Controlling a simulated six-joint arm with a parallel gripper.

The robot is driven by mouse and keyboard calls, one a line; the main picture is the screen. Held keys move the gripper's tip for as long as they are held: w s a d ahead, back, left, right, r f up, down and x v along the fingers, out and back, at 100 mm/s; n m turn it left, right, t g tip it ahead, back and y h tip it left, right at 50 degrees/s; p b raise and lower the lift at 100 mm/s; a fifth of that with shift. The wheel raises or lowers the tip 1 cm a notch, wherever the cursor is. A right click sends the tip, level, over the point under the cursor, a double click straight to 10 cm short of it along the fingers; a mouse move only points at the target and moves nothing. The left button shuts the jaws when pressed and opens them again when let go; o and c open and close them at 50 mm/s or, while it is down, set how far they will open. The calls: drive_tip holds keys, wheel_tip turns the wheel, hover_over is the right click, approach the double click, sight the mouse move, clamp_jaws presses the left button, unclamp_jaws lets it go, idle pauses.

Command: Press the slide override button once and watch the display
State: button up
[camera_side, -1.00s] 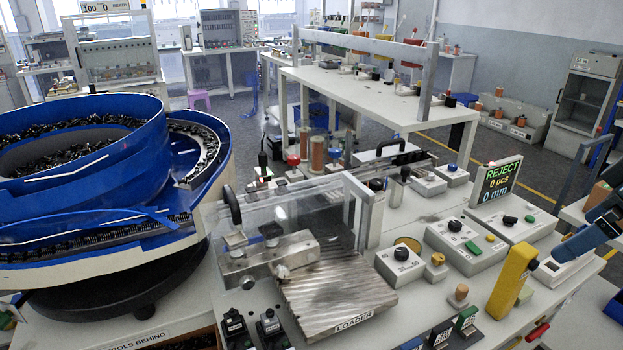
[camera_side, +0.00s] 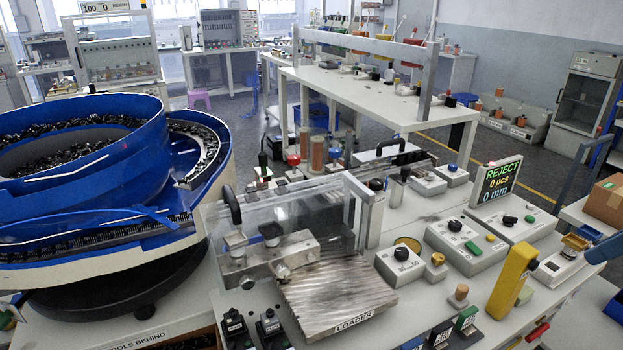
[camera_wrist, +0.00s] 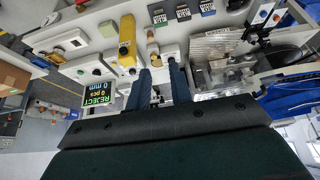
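The display (camera_side: 497,182) reads REJECT, 0 pcs, 0 mm; it also shows in the wrist view (camera_wrist: 97,97). Control boxes stand before it: one has a black knob, a green and a yellow button (camera_side: 465,244), another a black knob (camera_side: 401,263). A yellow-topped button (camera_side: 437,261) and a wooden-topped button (camera_side: 459,294) stand nearby. I cannot read which is the slide override. In the wrist view my gripper (camera_wrist: 160,68) has its two dark blue fingers apart, with nothing held between them.
A yellow upright device (camera_side: 513,281) stands at the front right. The ribbed LOADER plate (camera_side: 337,297) and clear guard are in the middle, the blue bowl feeder (camera_side: 80,155) at left. A cardboard box (camera_side: 606,201) is at the right edge.

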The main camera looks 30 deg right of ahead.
clamp_jaws()
idle(1.1)
